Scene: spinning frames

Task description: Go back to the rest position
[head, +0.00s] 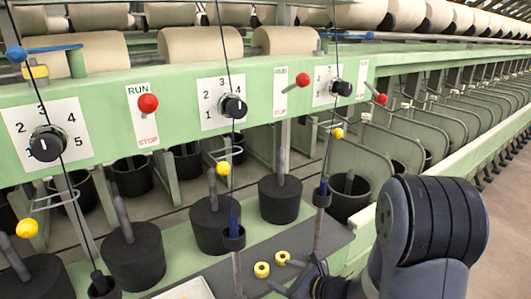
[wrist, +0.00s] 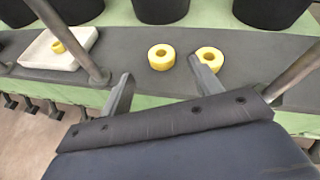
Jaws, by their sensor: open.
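My gripper (head: 281,276) is at the lower right of the head view, low over the dark grey shelf (head: 222,276). In the wrist view my gripper (wrist: 160,68) has its two fingers spread wide, with nothing held. One yellow ring (wrist: 161,57) lies on the shelf just beyond the gap between the fingers. A second yellow ring (wrist: 209,58) lies by the right fingertip, which overlaps it in the picture; I cannot tell whether they touch. Both rings also show in the head view, the nearer one (head: 262,269) and the farther one (head: 283,257).
A white tray (wrist: 35,54) with a small yellow piece stands at the left of the shelf. Thin upright rods (head: 322,220) rise close to my gripper. Black pots (head: 280,199) stand behind. A green panel (head: 185,108) with knobs and red levers spans above.

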